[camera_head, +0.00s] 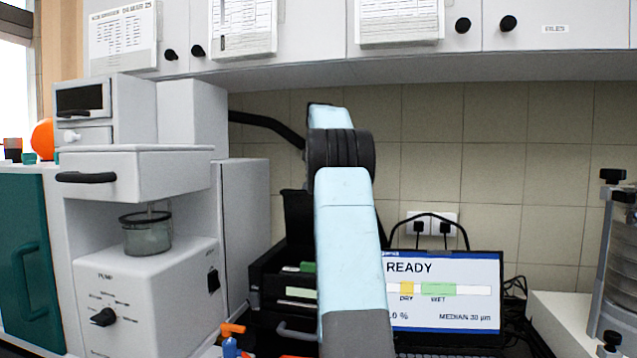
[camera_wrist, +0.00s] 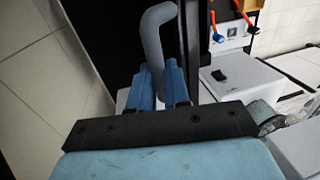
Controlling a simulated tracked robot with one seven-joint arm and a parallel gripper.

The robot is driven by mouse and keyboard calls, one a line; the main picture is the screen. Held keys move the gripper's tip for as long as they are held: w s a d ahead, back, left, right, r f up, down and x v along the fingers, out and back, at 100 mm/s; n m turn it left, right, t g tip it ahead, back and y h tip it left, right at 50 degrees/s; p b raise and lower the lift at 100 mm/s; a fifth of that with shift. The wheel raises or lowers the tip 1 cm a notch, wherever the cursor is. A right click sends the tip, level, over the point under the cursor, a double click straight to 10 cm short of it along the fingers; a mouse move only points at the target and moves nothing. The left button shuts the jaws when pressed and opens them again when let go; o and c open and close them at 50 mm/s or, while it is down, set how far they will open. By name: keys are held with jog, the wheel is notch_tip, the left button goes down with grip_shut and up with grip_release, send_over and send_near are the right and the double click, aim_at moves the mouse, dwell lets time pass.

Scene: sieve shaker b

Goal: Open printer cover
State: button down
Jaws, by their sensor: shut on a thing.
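A black box-like device (camera_head: 268,285), which appears to be the printer, stands behind my arm. A dark upright panel rises at its back, and my arm hides much of both. A grey bar handle (camera_head: 293,332) shows at its lower front. In the wrist view my gripper (camera_wrist: 161,85) has blue fingers on either side of a curved grey handle (camera_wrist: 157,38), shut on it. The handle stands out beside a dark panel (camera_wrist: 110,45). My fingers are hidden in the head view, and I cannot tell how far the cover is open.
A laptop (camera_head: 444,290) reading READY stands right of my arm. A white pump unit (camera_head: 150,290) with a glass jar (camera_head: 147,235) is at left. Wall cabinets (camera_head: 310,60) hang above. A sieve stack (camera_head: 617,255) stands far right. An orange-and-blue item (camera_head: 231,338) sits low in front.

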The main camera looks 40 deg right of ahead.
jog(key=shift+w+a+f, duration=0.1)
jog(key=shift+w+a, duration=0.05)
jog(key=c, duration=1.4)
grip_release()
jog(key=shift+w, duration=0.1)
jog(key=o, duration=0.3)
